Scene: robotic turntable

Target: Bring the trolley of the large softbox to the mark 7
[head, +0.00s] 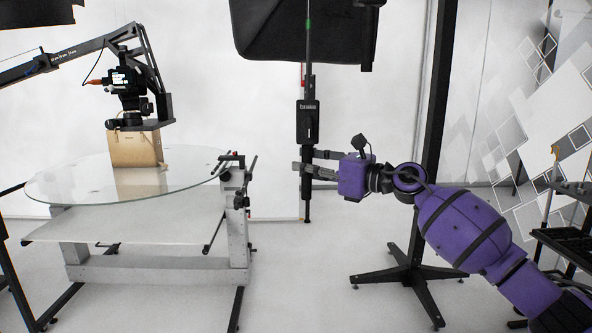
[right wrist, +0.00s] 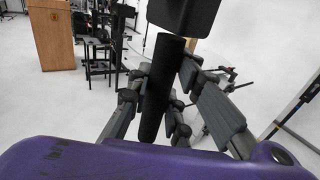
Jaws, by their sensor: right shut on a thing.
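The large softbox (head: 290,30) is a black box at the top of the head view, cut off by the upper edge. A black vertical pole (head: 307,205) hangs below it, with a thicker labelled block (head: 307,122) partway down. My right gripper (head: 307,170) is shut on the pole just under that block. In the right wrist view the fingers (right wrist: 170,105) close around the dark pole (right wrist: 158,85) from both sides. The trolley at the top of the pole and the mark 7 are not in view. My left gripper is not in view.
A round glass turntable (head: 75,190) on a white frame stands at left, with a tan box and a camera arm (head: 80,45) above it. A black stand (head: 408,272) with spread feet is behind my right arm. A dark rack (head: 570,245) is at right. White floor lies between.

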